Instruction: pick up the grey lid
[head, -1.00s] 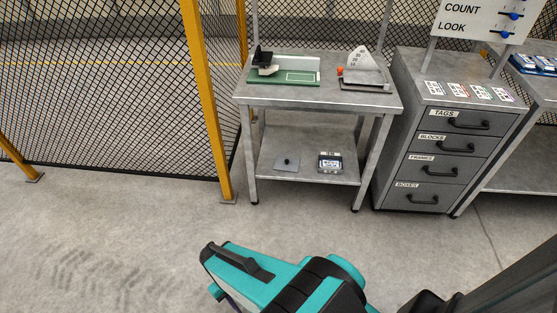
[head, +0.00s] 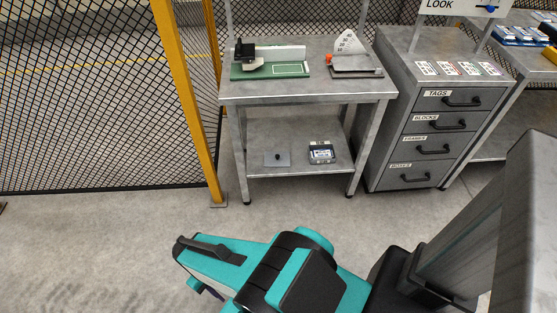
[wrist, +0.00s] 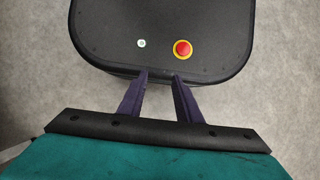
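The grey lid (head: 277,158) is a flat square plate with a small dark knob in its middle. It lies on the lower shelf (head: 297,135) of the steel table in the head view, left of a small box. My gripper (wrist: 160,78) shows in the wrist view with its two dark fingers apart and nothing between them. It points down over my own black base, which has a red button. In the head view my arm is in the foreground, well in front of the table and apart from the lid. The lid is not in the wrist view.
A small box (head: 321,152) sits right of the lid. The table top (head: 312,90) overhangs the shelf and carries a green fixture (head: 270,70) and an angle gauge (head: 354,71). A drawer cabinet (head: 433,140) stands at right, a yellow post (head: 190,100) at left. Floor before the table is clear.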

